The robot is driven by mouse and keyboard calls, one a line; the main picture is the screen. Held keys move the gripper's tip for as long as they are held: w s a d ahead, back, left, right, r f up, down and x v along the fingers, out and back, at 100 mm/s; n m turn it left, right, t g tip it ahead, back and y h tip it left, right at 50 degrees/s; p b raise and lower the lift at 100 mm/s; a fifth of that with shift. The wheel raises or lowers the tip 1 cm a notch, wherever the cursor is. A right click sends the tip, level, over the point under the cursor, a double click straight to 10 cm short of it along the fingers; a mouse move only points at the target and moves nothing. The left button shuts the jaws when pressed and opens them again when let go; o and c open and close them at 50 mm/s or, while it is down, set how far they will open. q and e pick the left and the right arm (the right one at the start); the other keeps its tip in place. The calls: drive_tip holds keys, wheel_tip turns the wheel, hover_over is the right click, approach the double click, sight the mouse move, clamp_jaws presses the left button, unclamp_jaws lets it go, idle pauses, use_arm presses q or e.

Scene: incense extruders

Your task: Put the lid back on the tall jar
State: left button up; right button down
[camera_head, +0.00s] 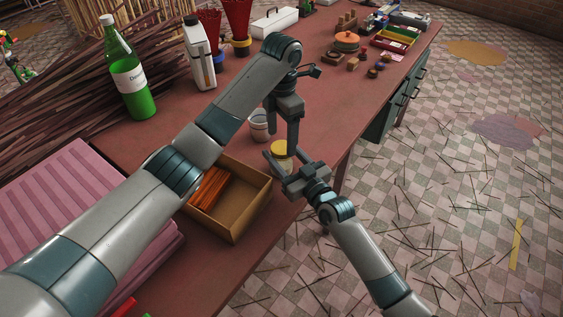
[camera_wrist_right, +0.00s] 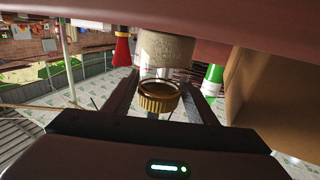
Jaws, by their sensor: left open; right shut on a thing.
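The gold lid (camera_head: 281,148) is between the fingers of my right gripper (camera_head: 284,160), near the front edge of the table. In the right wrist view the lid (camera_wrist_right: 158,95) has a ribbed rim and is gripped between both fingers. A pale jar (camera_head: 260,125) stands on the table just beyond the lid, partly hidden by my left arm. A pale jar body (camera_wrist_right: 166,50) also shows behind the lid in the right wrist view; the lid appears apart from it. My left gripper (camera_head: 293,148) is open, pointing down beside the jar and lid; its far finger is hidden.
An open cardboard box (camera_head: 245,206) with orange sticks is left of my right gripper. A green bottle (camera_head: 133,90), a white bottle (camera_head: 200,57) and red bundles (camera_head: 237,20) stand farther back. Small items and trays (camera_head: 395,38) are at the far right end.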

sight(282, 160)
use_arm(q)
drive_tip(key=shift+f, duration=1.45)
drive_tip(key=shift+c, duration=0.4)
drive_tip(key=c, duration=1.1)
drive_tip(key=shift+m, duration=1.7)
drive_tip(key=o, duration=1.1)
